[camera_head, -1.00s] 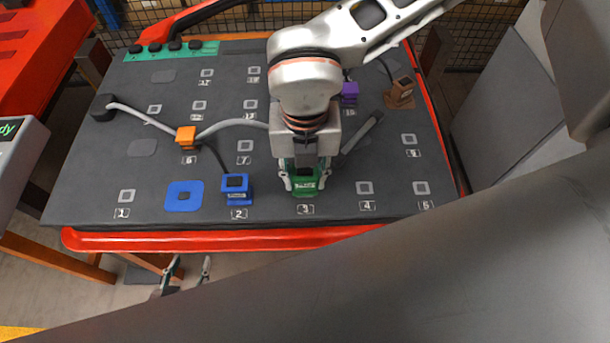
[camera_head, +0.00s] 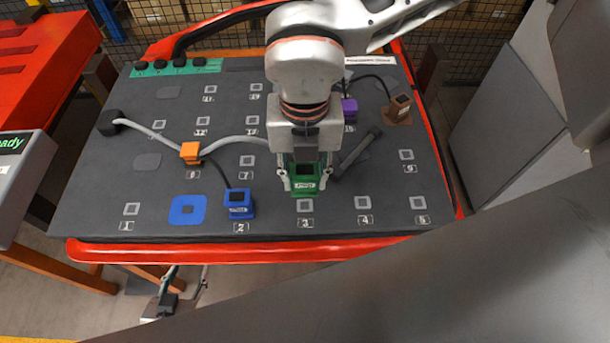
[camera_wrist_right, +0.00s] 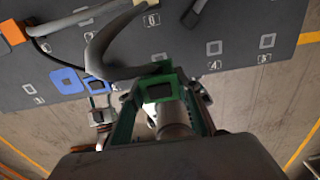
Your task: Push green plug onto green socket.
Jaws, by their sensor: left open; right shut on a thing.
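The green plug (camera_head: 305,184) is a small green block with a dark square top and a pale label on its front. My right gripper (camera_head: 304,172) is shut on it, above the board just behind the grey square marked 3. It shows between the fingers in the right wrist view (camera_wrist_right: 160,88), where a thick grey cable reaches it. I cannot tell its height above the board. My left gripper (camera_head: 184,286) is open and empty, low in front of the board's red front edge.
The grey board (camera_head: 100,190) bears numbered squares, a blue block (camera_head: 239,203), a flat blue square (camera_head: 187,216), an orange block (camera_head: 190,152) on the grey cable, a purple block (camera_head: 349,110) and a brown block (camera_head: 397,109). A dark bar (camera_head: 358,152) lies right of the plug.

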